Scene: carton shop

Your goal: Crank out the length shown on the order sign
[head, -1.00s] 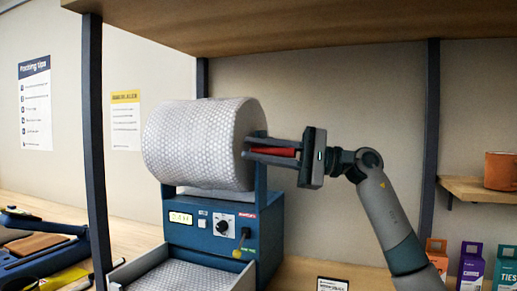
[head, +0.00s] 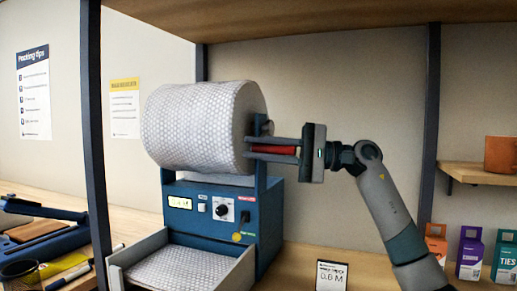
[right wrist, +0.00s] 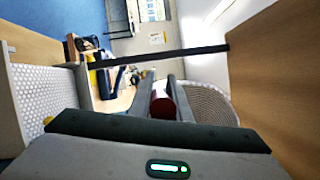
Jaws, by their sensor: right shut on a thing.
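A blue dispenser (head: 215,218) on the bench carries a big roll of white bubble wrap (head: 195,125). Its front has a small lit display (head: 180,203), too small to read surely, and a black knob. A sheet of wrap lies in the tray (head: 120,283) below. My right gripper (head: 250,149) is shut on the red crank handle (head: 277,150) at the roll's right side. The handle also shows between the fingers in the right wrist view (right wrist: 163,104). The order sign (head: 332,276) stands right of the dispenser and reads 0.6 M. My left gripper is not in view.
A dark upright post (head: 96,150) stands left of the roll and a wooden shelf (head: 300,18) hangs above. Blue tools and a yellow marker (head: 65,262) lie at left. Small boxes (head: 468,253) and an orange mug (head: 501,154) are at right.

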